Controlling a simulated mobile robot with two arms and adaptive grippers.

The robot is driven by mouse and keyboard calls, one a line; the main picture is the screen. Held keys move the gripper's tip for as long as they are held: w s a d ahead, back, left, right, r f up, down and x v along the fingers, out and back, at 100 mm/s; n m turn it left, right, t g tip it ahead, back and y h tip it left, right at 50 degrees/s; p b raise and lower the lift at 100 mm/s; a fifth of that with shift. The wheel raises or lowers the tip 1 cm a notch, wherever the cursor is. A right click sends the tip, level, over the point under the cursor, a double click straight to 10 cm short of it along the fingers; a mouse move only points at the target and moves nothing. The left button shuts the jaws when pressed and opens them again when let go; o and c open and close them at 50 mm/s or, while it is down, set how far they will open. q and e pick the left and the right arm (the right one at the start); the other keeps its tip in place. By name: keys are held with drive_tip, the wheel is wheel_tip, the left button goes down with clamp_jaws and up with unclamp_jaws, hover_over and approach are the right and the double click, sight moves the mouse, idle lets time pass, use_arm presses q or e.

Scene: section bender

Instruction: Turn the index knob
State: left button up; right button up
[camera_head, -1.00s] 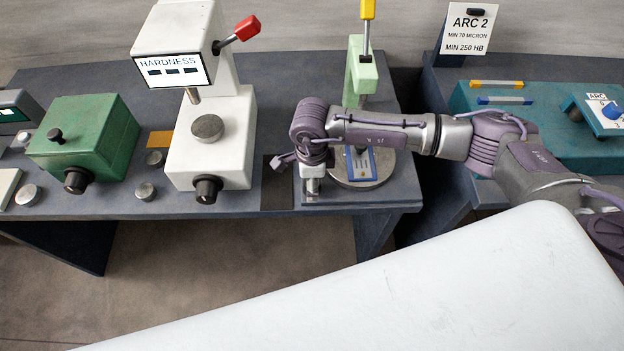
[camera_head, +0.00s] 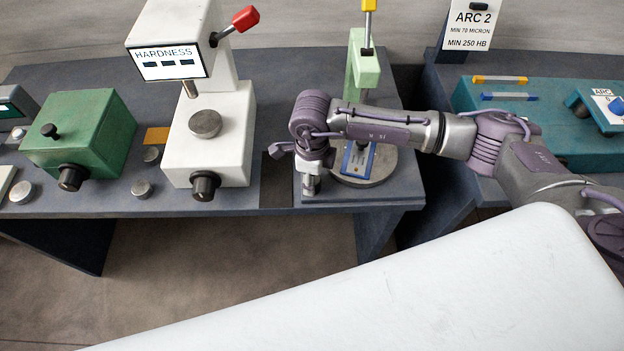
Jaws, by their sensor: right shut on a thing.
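My right gripper (camera_head: 311,188) points down at the front of the bench, just left of the round metal base of the light green press (camera_head: 364,70). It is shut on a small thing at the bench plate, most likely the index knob. The fingers and wrist hide nearly all of that thing, so its shape and marking cannot be read. My left gripper is not in view.
The white hardness tester (camera_head: 215,130) with a red-tipped lever and front black knob (camera_head: 205,186) stands to the left. A green box (camera_head: 85,135) with black knobs stands farther left. A teal fixture (camera_head: 545,125) is at right. A white surface (camera_head: 400,290) fills the foreground.

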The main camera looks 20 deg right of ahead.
drive_tip(key=m+b, duration=0.2)
drive_tip(key=m, duration=0.2)
drive_tip(key=shift+f+m, duration=0.1)
drive_tip(key=shift+m, duration=0.3)
drive_tip(key=m+b, duration=0.2)
drive_tip(key=m, duration=0.2)
drive_tip(key=m+b, duration=0.1)
drive_tip(key=m, duration=0.4)
drive_tip(key=shift+b, duration=0.4)
drive_tip(key=shift+r+m+b, duration=0.2)
drive_tip(key=shift+m+b, duration=0.15)
drive_tip(key=shift+m, duration=1.95)
drive_tip(key=o, duration=1.2)
drive_tip(key=shift+c, duration=0.2)
wheel_tip(320, 180, up, 12)
